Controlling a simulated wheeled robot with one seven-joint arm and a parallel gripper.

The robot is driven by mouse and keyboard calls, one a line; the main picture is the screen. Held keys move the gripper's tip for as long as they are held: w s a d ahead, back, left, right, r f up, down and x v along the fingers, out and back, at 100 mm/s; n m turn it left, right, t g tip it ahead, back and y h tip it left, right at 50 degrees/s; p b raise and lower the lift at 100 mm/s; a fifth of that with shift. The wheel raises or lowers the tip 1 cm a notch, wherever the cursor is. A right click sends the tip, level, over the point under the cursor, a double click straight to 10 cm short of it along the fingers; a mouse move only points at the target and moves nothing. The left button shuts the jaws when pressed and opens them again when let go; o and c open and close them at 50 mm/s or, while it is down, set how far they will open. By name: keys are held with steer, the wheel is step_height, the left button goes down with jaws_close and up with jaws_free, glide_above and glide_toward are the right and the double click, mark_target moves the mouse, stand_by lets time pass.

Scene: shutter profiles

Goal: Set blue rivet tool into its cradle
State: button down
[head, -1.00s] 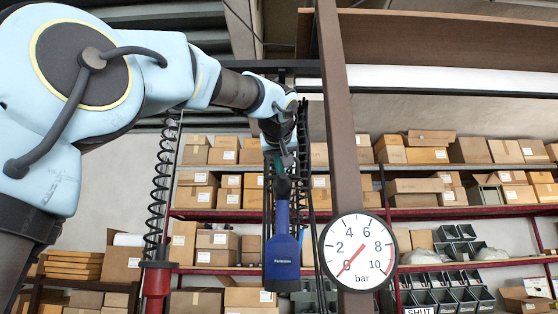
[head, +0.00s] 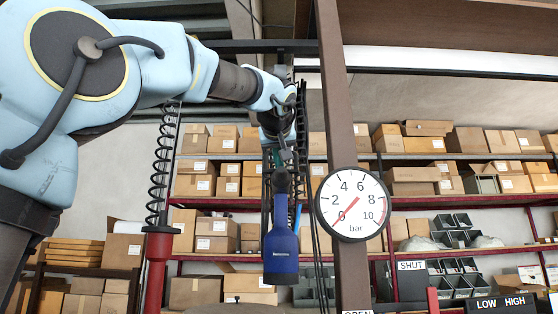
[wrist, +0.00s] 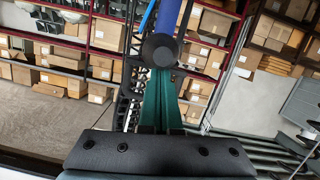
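The blue rivet tool (head: 281,258) hangs upright in the head view, its narrow dark neck at the top and wide blue body below. My gripper (head: 283,158) is above it, with green fingers meeting at the tool's dark top end. In the wrist view the green fingers (wrist: 160,98) lie close together and reach the dark round end of the tool (wrist: 161,50). The blue body runs out of the top of that view. The gripper looks shut on the tool. I cannot pick out the cradle in either view.
A brown post (head: 343,110) with a round pressure gauge (head: 353,203), needle near 0, stands just right of the tool. A red tool (head: 158,265) hangs from a black coil at left. Shelves with boxes (head: 420,203) are behind. SHUT and LOW HIGH signs (head: 500,303) are lower right.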

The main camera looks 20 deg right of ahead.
step_height(320, 180, down, 41)
steer(key=b, duration=3.7)
